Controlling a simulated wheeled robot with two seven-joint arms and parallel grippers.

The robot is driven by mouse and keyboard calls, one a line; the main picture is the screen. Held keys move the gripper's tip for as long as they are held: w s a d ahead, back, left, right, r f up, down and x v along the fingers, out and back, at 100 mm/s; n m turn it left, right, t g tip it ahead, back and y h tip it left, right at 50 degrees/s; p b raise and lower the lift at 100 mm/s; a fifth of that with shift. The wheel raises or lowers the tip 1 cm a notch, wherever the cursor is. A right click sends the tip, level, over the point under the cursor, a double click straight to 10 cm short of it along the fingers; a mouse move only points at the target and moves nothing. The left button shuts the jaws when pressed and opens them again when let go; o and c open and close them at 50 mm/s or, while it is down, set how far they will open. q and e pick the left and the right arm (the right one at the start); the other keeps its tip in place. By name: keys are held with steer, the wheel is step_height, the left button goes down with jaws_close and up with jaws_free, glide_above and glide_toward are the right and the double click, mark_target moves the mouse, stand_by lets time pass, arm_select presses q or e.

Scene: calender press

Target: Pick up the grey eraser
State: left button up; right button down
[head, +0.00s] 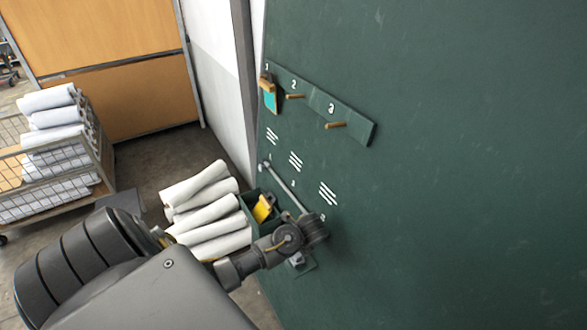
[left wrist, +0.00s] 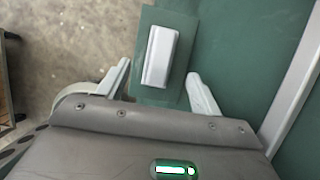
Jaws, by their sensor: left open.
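The grey eraser (left wrist: 160,55) is a pale block lying on a small green ledge (left wrist: 150,97) in the left wrist view. My left gripper (left wrist: 159,72) is open, with one finger on each side of the eraser and visible gaps to both. The eraser reaches beyond the fingertips toward the top of the picture. I cannot tell how far above the ledge the fingers are. In the head view my left arm reaches to the green board (head: 450,170), and its wrist hides most of the ledge area. My right gripper is not in view.
A green box with a yellow object (head: 262,208) hangs beside my wrist. A grey bar (head: 285,187) slants along the board just above.

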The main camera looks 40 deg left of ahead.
arm_select(q)
steer(key=shift+a+f, duration=0.15)
steer(key=shift+f, duration=0.25)
steer(key=shift+x, duration=2.65)
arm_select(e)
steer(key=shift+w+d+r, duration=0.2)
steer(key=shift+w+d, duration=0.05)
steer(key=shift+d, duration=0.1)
arm_select(q)
steer(key=c, duration=1.1)
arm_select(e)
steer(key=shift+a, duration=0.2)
arm_select(q)
steer(key=shift+r, duration=0.1)
